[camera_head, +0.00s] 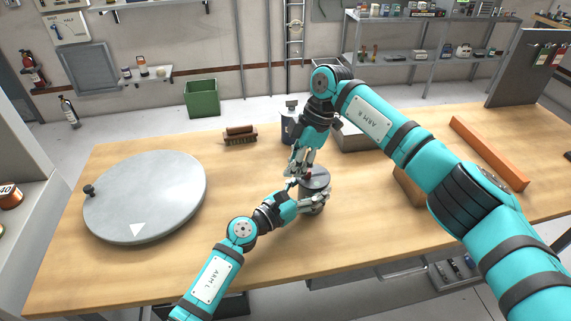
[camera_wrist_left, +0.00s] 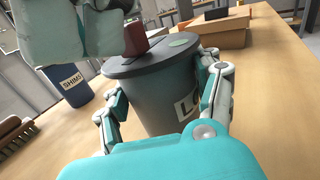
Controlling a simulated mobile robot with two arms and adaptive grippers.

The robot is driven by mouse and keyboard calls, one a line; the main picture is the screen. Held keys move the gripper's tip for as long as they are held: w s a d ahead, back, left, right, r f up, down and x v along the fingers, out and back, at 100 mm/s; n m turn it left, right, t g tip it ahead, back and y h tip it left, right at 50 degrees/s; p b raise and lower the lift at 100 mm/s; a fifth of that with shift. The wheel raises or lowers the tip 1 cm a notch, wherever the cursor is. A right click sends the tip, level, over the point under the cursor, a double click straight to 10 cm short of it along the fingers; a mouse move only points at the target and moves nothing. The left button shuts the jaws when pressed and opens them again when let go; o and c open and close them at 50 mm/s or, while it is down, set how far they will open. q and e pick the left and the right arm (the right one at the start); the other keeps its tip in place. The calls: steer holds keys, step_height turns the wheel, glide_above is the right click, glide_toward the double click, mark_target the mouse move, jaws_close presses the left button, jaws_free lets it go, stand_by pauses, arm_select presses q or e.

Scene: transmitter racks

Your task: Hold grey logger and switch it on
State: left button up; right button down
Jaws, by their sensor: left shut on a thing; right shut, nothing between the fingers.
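The grey logger (camera_head: 316,182) is a dark grey round can with a flat lid, standing upright on the wooden table. In the left wrist view, the logger (camera_wrist_left: 160,108) shows part of a white label, "LO". A red lever (camera_wrist_left: 135,40) and a pale green spot (camera_wrist_left: 180,42) are on its lid. My left gripper (camera_head: 307,198) is shut around the can, one finger on each side. My right gripper (camera_head: 300,172) is shut and empty, pointing down over the lid close to the lever; it partly hides the lid. Whether it touches the lever I cannot tell.
A cup marked "SHIMS" (camera_wrist_left: 70,84) and a brush (camera_head: 240,138) stand behind the logger. A large grey disc (camera_head: 150,190) lies at the left. A cardboard box (camera_head: 408,186) and an orange beam (camera_head: 488,152) are at the right. The front of the table is clear.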

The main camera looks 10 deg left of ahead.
steer(key=shift+d, duration=0.1)
steer(key=shift+w+d, duration=0.25)
steer(key=shift+d, duration=0.35)
steer(key=shift+w+d, duration=0.3)
steer(key=shift+d, duration=0.35)
steer(key=shift+w+d, duration=0.25)
steer(key=shift+d, duration=0.35)
arm_select(q)
steer(key=shift+a, duration=0.1)
arm_select(e)
steer(key=shift+s+a, duration=0.2)
steer(key=shift+a, duration=0.3)
step_height(320, 180, up, 10)
steer(key=shift+f, duration=0.25)
